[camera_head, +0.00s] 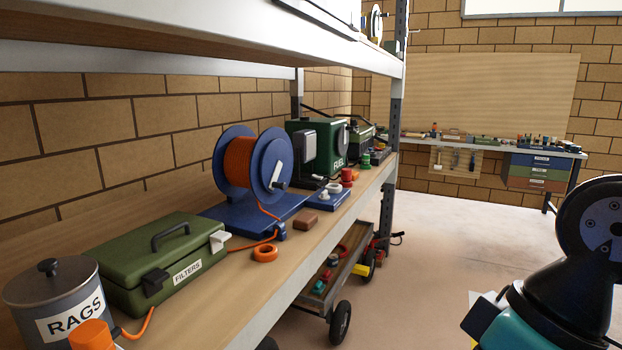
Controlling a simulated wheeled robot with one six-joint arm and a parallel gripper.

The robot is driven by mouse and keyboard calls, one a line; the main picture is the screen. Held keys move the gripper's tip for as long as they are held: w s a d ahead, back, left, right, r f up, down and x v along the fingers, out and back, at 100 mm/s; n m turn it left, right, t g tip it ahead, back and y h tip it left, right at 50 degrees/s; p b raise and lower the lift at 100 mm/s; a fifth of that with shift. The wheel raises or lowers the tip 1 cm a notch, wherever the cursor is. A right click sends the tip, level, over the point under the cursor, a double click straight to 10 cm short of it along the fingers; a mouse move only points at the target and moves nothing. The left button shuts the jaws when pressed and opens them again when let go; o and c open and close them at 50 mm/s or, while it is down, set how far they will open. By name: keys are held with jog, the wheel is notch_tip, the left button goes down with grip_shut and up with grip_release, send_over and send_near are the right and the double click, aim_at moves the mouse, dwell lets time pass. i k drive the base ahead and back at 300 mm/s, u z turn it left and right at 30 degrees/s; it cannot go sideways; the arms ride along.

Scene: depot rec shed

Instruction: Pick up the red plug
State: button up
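A small red plug-like piece (347,178) stands upright on the wooden shelf, near its front edge. It is at the back right corner of a small blue plate (328,198) with white round pieces on it. The red piece is small in this view, so I cannot make out its exact shape. My arm shows at the lower right, well apart from the shelf. My gripper's fingers are not in view.
A cart (340,270) stands below. Floor at right is clear.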

aim_at(345, 176)
jog(key=i, duration=0.95)
jog(key=z, duration=0.55)
jog(key=k, duration=0.6)
jog(key=z, duration=0.7)
jog(key=i, duration=2.4)
jog(key=u, duration=1.4)
jog(key=i, duration=0.8)
jog(key=u, duration=1.15)
jog(key=i, duration=0.25)
jog(key=u, duration=0.15)
